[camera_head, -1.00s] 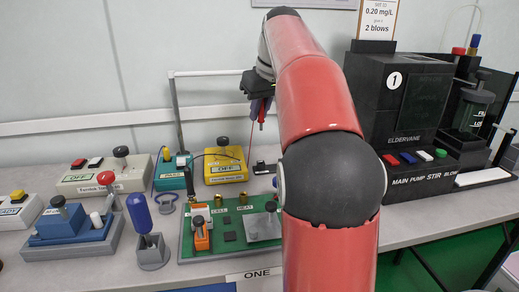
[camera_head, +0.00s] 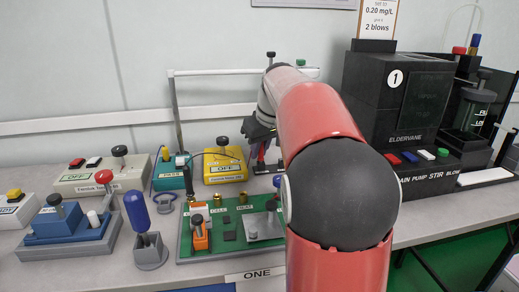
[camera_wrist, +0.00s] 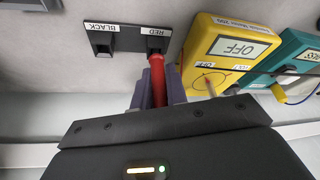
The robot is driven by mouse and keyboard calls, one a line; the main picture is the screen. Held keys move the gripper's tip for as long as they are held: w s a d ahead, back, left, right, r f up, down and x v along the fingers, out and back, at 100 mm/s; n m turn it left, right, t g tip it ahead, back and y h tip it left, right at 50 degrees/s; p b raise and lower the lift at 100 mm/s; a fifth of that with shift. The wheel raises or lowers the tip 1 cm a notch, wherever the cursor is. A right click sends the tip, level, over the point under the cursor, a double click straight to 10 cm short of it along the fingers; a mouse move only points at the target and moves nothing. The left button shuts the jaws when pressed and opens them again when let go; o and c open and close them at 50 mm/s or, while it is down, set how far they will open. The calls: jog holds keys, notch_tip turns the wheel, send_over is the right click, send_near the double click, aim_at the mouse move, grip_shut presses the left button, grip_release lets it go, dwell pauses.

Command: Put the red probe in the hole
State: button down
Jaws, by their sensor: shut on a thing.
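My gripper (camera_wrist: 160,92) is shut on the red probe (camera_wrist: 158,78), which sticks out between the grey fingers. In the wrist view the probe's far end meets or overlaps the hole under the RED label on a small black holder (camera_wrist: 125,42). I cannot tell whether the tip is inside it. The holder's other hole (camera_wrist: 104,46), by the BLACK label, looks empty. In the head view my gripper (camera_head: 261,149) is low over the holder, just right of the yellow meter (camera_head: 226,166), and largely hides the holder.
The yellow meter, reading OFF, also stands close to the fingers in the wrist view (camera_wrist: 228,50), with a teal meter (camera_wrist: 296,68) beyond it. A green board (camera_head: 215,246) lies in front. A dark Eldervane machine (camera_head: 402,110) stands at right.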

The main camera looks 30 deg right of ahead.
jog(key=shift+f, duration=0.2)
jog(key=c, duration=1.4)
grip_release()
jog(key=shift+r, duration=0.15)
jog(key=shift+r, duration=0.25)
jog(key=p+v, duration=0.1)
jog(key=v, duration=1)
jog(key=shift+s+r, duration=0.25)
jog(key=shift+r, duration=0.05)
